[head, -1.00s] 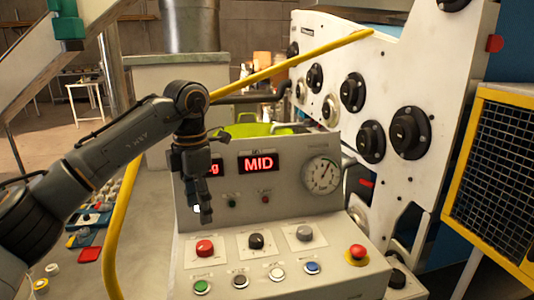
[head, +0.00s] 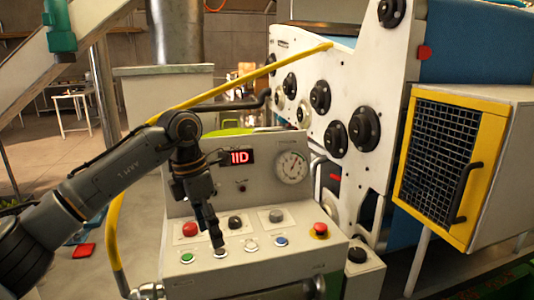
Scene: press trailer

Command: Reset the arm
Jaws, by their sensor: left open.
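My left arm comes in from the left, and its gripper (head: 216,240) points down in front of the control console (head: 240,206). The fingertips are over the front row of buttons, near the black one (head: 221,253); I cannot tell whether they touch it. The gripper is open and holds nothing. The arm hides part of the red display (head: 239,157), of which "IID" shows. A round gauge (head: 291,167) is to its right. My right gripper is out of view.
A red mushroom button (head: 320,230) is at the console's right. A yellow rail (head: 235,80) slants behind the arm. A white machine panel with black knobs (head: 362,128) and a yellow-framed mesh guard (head: 445,165) stand at the right.

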